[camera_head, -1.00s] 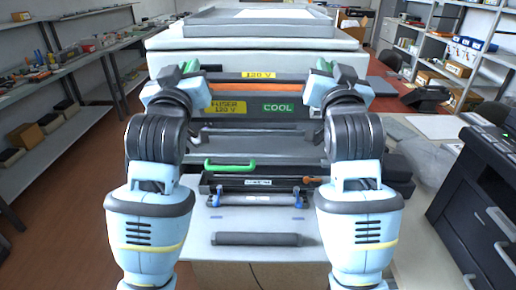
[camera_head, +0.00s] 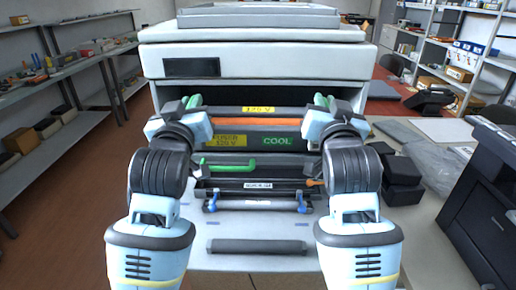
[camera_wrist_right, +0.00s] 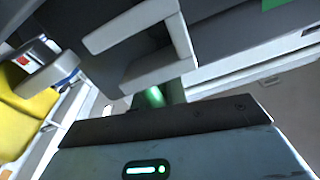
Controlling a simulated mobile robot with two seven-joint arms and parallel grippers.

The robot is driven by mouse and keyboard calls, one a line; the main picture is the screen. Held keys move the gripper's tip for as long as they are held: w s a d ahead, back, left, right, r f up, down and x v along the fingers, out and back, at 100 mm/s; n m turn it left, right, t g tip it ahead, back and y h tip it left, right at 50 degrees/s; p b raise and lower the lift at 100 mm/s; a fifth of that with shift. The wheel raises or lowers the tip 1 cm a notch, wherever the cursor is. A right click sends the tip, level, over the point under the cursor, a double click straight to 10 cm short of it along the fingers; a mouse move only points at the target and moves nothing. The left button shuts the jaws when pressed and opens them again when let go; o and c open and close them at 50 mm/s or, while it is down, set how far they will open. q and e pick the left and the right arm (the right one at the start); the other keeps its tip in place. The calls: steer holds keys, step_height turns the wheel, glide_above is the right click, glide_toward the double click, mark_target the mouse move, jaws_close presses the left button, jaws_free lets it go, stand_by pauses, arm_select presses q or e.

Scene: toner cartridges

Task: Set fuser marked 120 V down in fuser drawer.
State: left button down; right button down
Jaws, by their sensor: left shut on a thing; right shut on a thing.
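The fuser (camera_head: 262,123) is a wide dark unit with an orange strip. A yellow 120 V label is on its top, and yellow FUSER 120 V and green COOL labels are on its front. My left gripper (camera_head: 191,103) is shut on the green grip at its left end, and my right gripper (camera_head: 321,102) on the one at its right end. The right wrist view shows that green grip (camera_wrist_right: 153,97) between the fingers. The fuser looks level, in front of the printer (camera_head: 280,63). The fuser drawer is not clearly distinguishable; the fuser hides what lies behind it.
Below the fuser are a green handle (camera_head: 230,166) and a bar with blue ends (camera_head: 255,205). A dark roller (camera_head: 258,246) lies on a pale panel in front. Black boxes (camera_head: 402,180) stand at right, near a dark machine (camera_head: 485,200). Shelves line both sides.

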arm_select(q)
steer(key=shift+d+r, duration=0.1)
arm_select(e)
steer(key=shift+a+r, duration=0.1)
arm_select(q)
steer(key=c, duration=1.8)
jaws_free()
arm_select(e)
steer(key=c, duration=1.8)
jaws_free()
arm_select(q)
steer(key=o, duration=0.4)
steer(key=shift+s, duration=0.1)
arm_select(e)
steer(key=o, duration=0.4)
steer(key=shift+s, duration=0.1)
arm_select(q)
steer(key=shift+f, duration=0.2)
arm_select(e)
steer(key=shift+f, duration=0.2)
arm_select(q)
steer(key=s+f, duration=0.1)
steer(key=s, duration=1.1)
steer(key=shift+a+f, duration=0.2)
arm_select(e)
steer(key=shift+r, duration=0.1)
